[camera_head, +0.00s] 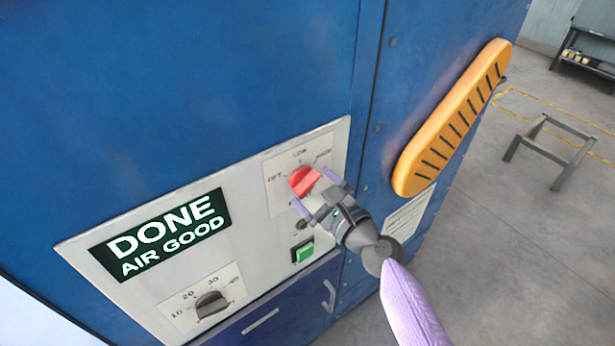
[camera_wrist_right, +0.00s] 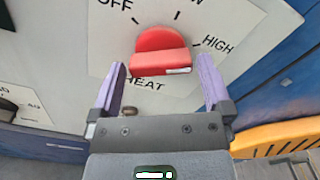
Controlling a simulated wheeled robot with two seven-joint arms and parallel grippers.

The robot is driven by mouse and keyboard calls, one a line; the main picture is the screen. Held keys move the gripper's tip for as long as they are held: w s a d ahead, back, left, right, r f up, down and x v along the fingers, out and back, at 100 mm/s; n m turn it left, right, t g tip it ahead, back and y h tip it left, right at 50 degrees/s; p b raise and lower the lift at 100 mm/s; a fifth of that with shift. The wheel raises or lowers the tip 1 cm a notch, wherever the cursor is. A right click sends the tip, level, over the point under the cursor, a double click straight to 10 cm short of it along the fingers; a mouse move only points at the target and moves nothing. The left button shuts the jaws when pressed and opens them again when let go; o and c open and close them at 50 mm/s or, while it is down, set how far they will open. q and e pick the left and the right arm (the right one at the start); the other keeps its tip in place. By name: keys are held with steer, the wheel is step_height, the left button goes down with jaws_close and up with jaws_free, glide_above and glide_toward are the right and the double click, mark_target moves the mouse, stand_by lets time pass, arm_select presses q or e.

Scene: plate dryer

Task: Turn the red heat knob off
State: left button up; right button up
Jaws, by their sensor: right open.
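The red heat knob (camera_head: 304,181) sits on a white dial plate marked OFF, LOW and HIGH on the grey control panel. In the right wrist view the knob (camera_wrist_right: 160,48) has a raised bar across it, with a white mark near its right end, on the HIGH side. My right gripper (camera_head: 312,187) is at the knob with its purple fingers apart. In the wrist view the open fingers (camera_wrist_right: 161,66) lie to either side of the knob, with visible gaps; contact is not seen. My left gripper is not in view.
A green button (camera_head: 304,252) is below the knob. A black display (camera_head: 163,236) reads DONE, AIR GOOD. A black timer knob (camera_head: 211,304) is lower left. An orange slotted handle (camera_head: 452,120) projects from the blue machine (camera_head: 180,90) at right.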

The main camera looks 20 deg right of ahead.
mark_target(304, 178)
steer(key=shift+x, duration=1.1)
steer(key=shift+c, duration=0.3)
steer(key=c, duration=0.9)
